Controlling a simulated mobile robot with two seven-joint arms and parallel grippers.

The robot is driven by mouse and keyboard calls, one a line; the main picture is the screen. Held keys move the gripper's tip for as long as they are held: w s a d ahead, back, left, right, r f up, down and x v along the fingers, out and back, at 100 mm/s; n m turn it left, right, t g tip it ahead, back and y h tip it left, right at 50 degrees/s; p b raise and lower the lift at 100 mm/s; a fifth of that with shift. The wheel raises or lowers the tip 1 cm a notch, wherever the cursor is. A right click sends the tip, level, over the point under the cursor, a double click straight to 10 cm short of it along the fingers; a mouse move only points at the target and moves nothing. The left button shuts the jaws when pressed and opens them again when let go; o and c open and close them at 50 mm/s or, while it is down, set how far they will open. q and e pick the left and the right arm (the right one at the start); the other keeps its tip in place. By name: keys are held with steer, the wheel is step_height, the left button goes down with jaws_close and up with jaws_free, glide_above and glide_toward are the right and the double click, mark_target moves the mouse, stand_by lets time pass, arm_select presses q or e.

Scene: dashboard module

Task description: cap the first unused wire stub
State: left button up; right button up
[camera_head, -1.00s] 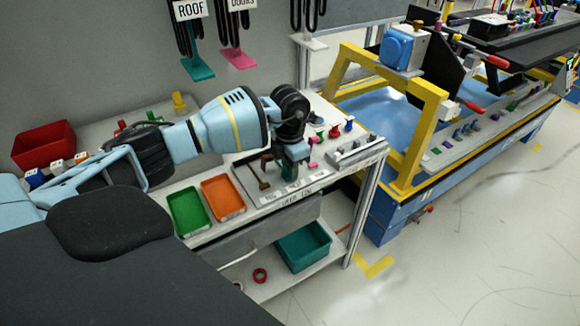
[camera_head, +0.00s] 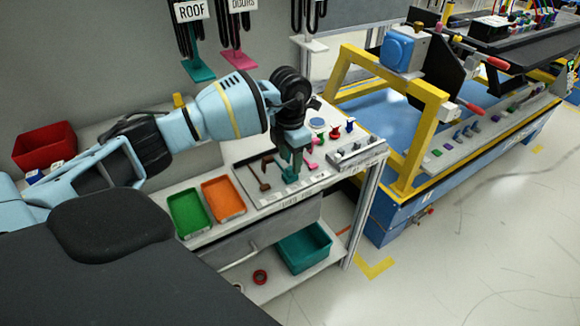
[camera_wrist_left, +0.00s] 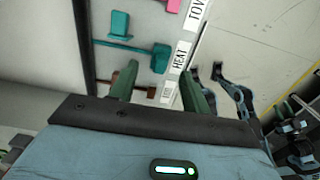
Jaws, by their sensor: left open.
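My left gripper (camera_head: 291,172) is over the labelled board on the workbench, pointing down. In the left wrist view its two green fingers (camera_wrist_left: 160,85) are apart with nothing held between them. A teal piece with a thin stem (camera_wrist_left: 160,57) lies just beyond the fingertips, and a second teal piece (camera_wrist_left: 119,25) lies farther off. A brown piece (camera_head: 265,172) lies on the board left of the gripper. I cannot make out which item is a wire stub or a cap. My right gripper is not in view.
A green tray (camera_head: 188,212) and an orange tray (camera_head: 223,197) stand left of the board. Pink and blue pieces (camera_head: 349,126) stand to its right, near a grey block (camera_head: 358,153). A teal bin (camera_head: 304,247) is on the lower shelf. A yellow-framed station (camera_head: 418,140) stands to the right.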

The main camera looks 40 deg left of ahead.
arm_select(q)
steer(key=shift+r, duration=1.5)
